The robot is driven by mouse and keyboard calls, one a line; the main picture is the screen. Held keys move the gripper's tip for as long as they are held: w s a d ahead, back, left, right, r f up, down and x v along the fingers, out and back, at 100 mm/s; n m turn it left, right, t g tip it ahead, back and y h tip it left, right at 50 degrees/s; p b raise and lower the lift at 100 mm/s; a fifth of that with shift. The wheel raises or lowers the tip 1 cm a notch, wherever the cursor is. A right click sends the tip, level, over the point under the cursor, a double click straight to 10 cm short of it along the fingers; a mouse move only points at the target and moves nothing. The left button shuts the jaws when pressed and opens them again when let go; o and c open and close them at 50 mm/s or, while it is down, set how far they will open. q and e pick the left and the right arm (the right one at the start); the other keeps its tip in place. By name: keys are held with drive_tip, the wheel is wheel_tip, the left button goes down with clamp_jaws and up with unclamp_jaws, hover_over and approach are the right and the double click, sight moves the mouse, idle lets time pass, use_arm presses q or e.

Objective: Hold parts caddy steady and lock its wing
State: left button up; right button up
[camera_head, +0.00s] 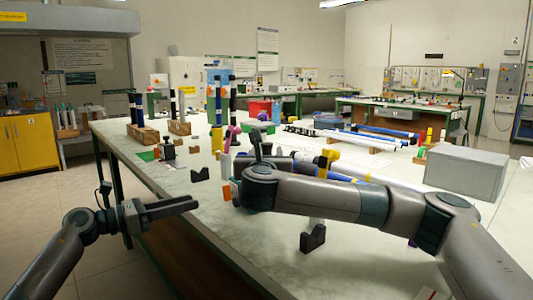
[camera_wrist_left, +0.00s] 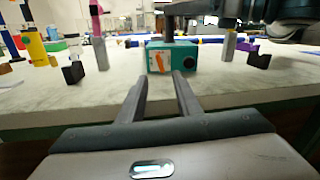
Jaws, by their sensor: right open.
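A teal box (camera_wrist_left: 187,62), which looks like the parts caddy, stands near the table edge in the left wrist view. It has an orange piece (camera_wrist_left: 161,65) with a pale mark on its front, likely the wing, and a dark round spot at the right. In the head view my right arm covers most of it; an orange bit (camera_head: 227,193) shows. My left gripper (camera_head: 194,203) is outside the table edge, its fingers (camera_wrist_left: 162,77) apart, empty and pointing at the box without visible contact. My right gripper (camera_wrist_left: 182,10) is above the box, partly hidden; its fingertips are unclear.
Dark V-shaped blocks (camera_head: 313,238) stand on the pale table (camera_head: 270,262). A yellow cylinder (camera_wrist_left: 36,47) and a pink-topped post (camera_wrist_left: 97,30) stand left of the box. A grey case (camera_head: 465,172) sits at the right. Space before the table's front edge is free.

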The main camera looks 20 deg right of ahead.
sight(217, 206)
drive_tip(key=shift+w+d, duration=0.15)
drive_tip(key=shift+w, duration=0.3)
clamp_jaws()
use_arm(q)
drive_tip(key=shift+s+a+r+n, duration=0.1)
drive_tip(key=shift+s+a+n, duration=0.1)
drive_tip(key=shift+a+n, duration=0.35)
drive_tip(key=shift+s+a+r+n, duration=0.15)
drive_tip(key=shift+a+n, duration=0.2)
drive_tip(key=shift+a, duration=0.25)
drive_tip(key=shift+c, duration=0.5)
drive_tip(key=shift+f, duration=0.1)
drive_tip(key=shift+d, duration=0.15)
drive_tip(key=x, duration=1.1)
drive_tip(key=shift+w+d+f, duration=0.1)
drive_tip(key=shift+w+d, duration=0.1)
drive_tip(key=shift+d, duration=0.1)
